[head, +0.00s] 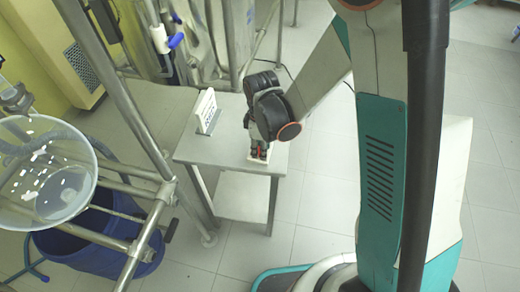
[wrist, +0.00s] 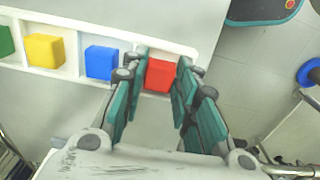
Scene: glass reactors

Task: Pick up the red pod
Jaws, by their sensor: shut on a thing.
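The red pod (wrist: 160,74) is a red cube at the right end of a white tray (wrist: 120,24) in the wrist view. My gripper (wrist: 163,80) is shut on the red pod, with a teal finger on its left and right sides. The pod still sits within the tray's end compartment as far as I can see. In the head view my gripper (head: 259,150) points down over the front right of a small grey table (head: 222,150), and it mostly hides the pod and that tray.
A blue cube (wrist: 102,62), a yellow cube (wrist: 45,50) and a green cube (wrist: 5,41) sit in the other compartments. A white upright rack (head: 203,111) stands on the table's left side. Metal frame poles (head: 125,95) and a glass vessel (head: 45,172) are at left.

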